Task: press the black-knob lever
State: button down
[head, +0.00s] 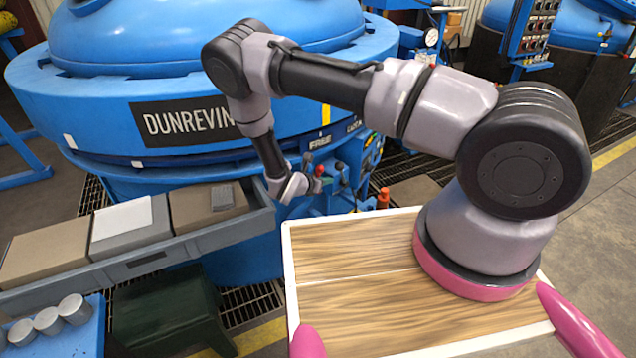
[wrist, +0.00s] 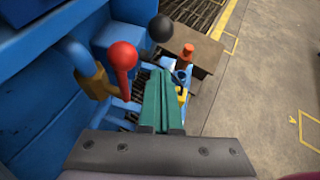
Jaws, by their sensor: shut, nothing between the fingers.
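The black-knob lever (wrist: 160,28) shows in the wrist view as a dark ball at the top, beyond my fingertips. In the head view its dark knob (head: 340,167) appears just right of the red knob. My gripper (wrist: 163,72) has its green fingers together and empty, pointing toward the levers. There is a visible gap in the picture between the fingertips and the black knob. A red-knob lever (wrist: 122,57) stands left of my fingers and nearer than the black one. In the head view my gripper (head: 318,185) is small beside the furnace's lever panel, partly hiding it.
A blue furnace (head: 170,110) fills the left. A brass-coloured padlock-like part (wrist: 92,78) hangs left of the red lever. An orange-topped item (wrist: 188,52) stands on a brown surface to the right. A long grey tray (head: 150,255) with boxes lies left of my gripper.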

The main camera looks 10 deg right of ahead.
jog(key=shift+w+d+r, duration=0.35)
jog(key=shift+w+d, duration=0.2)
jog(key=shift+w, duration=0.1)
jog(key=shift+w+d+r, duration=0.35)
jog(key=shift+w+d, duration=0.15)
jog(key=shift+w, duration=0.1)
